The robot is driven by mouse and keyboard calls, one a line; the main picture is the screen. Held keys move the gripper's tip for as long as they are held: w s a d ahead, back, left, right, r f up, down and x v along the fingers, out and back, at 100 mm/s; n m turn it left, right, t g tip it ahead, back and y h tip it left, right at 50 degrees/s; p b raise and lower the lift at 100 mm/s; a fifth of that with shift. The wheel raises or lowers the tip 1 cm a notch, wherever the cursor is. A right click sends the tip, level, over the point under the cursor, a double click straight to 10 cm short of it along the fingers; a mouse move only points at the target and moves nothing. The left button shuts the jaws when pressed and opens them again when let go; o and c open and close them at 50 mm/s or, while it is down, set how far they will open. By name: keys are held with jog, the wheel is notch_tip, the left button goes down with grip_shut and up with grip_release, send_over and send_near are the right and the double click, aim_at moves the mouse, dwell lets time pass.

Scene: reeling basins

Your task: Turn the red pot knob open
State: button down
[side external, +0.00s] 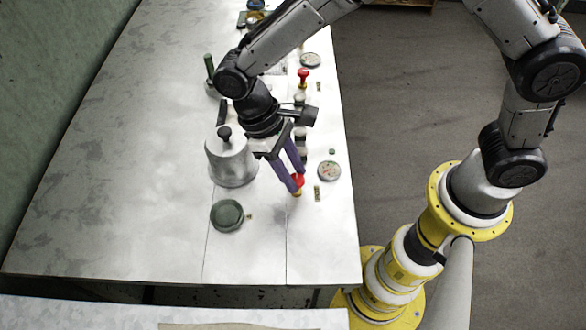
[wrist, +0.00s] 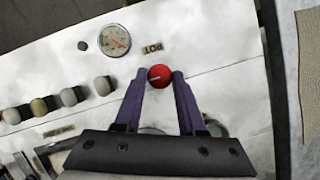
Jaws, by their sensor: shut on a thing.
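The red pot knob (wrist: 160,76) is a round red knob with a pale line across its face, next to a label reading "POT" (wrist: 152,49). My gripper (wrist: 160,75) has its two purple fingers closed on either side of the knob. In the side external view the red knob (side external: 298,181) shows between the fingertips of my gripper (side external: 296,186), near the right edge of the bench. The fingers hide part of the knob there.
A round gauge (side external: 329,171) sits right of the knob; it also shows in the wrist view (wrist: 114,41). A metal pot (side external: 230,160) stands left of my gripper. A dark green disc (side external: 227,215) lies nearer. Another red knob (side external: 303,76) stands farther back. Several pale knobs (wrist: 69,97) form a row.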

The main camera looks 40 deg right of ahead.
dwell(0.4)
jog(key=c, duration=0.5)
grip_release()
jog(key=v, duration=1.4)
